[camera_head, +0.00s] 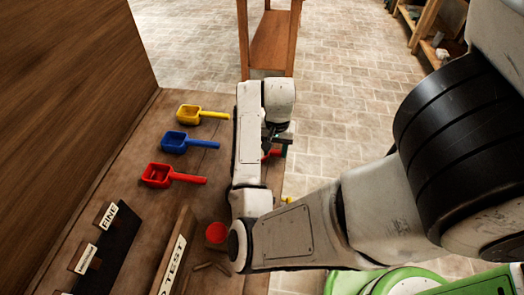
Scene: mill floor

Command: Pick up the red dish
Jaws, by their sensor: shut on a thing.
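My gripper (277,143) is over the right edge of the wooden bench, at the end of my white arm. It is shut on a red thing (268,155), of which only a small part shows below the fingers; my arm hides the rest, so I cannot tell its full shape. A second red thing, round like a small dish (215,232), sits on the bench nearer to me, left of my arm's elbow, apart from the gripper.
Yellow (189,114), blue (175,140) and red (157,175) scoops lie on the bench (135,140). A dark labelled rack (112,232) and a "TEST" board (175,255) stand nearer. A wooden panel rises at left. A wooden stand (270,40) is beyond; green machinery (400,283) is lower right.

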